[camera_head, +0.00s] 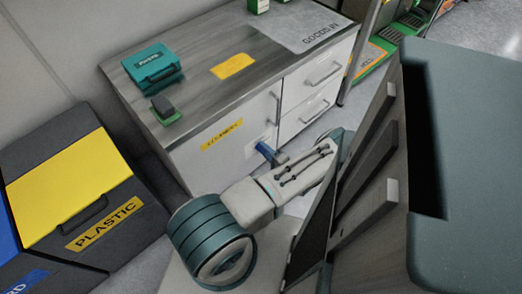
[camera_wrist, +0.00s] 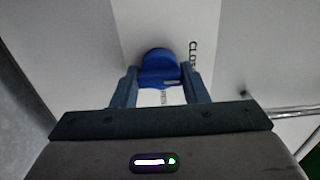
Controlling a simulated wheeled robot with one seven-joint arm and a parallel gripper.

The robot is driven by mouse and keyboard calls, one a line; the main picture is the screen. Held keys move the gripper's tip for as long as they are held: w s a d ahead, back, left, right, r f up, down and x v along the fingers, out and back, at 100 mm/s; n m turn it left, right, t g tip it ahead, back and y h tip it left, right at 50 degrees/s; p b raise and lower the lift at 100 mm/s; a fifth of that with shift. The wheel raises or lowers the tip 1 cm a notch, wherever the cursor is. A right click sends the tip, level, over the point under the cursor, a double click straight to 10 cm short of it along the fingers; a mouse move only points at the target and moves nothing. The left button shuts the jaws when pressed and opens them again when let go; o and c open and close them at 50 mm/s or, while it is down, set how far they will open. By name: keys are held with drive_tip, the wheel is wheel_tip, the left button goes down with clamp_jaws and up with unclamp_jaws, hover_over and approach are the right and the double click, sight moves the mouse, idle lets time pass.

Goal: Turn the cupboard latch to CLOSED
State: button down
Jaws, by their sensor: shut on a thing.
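The cupboard latch is a blue knob (camera_wrist: 159,66) on a pale label plate on the cupboard door, seen in the wrist view. The letters "CLO" show to the right of the knob, and a partly hidden word shows below it. My gripper (camera_wrist: 160,84) has one finger on each side of the knob and is shut on it. In the head view my gripper (camera_head: 268,152) reaches the white cupboard door (camera_head: 215,155), which carries a yellow label. The knob is mostly hidden there by the gripper. The door looks shut.
The counter top (camera_head: 205,85) holds a teal case (camera_head: 152,69), a small dark block on a green base (camera_head: 163,108) and a yellow label. Drawers (camera_head: 318,75) with bar handles are right of the door. A black bin with a yellow lid (camera_head: 65,185) stands at left.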

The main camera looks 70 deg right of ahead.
idle(0.5)
drive_tip(key=c, duration=0.9)
unclamp_jaws()
drive_tip(key=p+v, duration=0.1)
drive_tip(key=v, duration=1.2)
drive_tip(key=shift+s+a+p, duration=0.25)
drive_tip(key=shift+s+p, duration=0.05)
drive_tip(key=shift+s, duration=0.05)
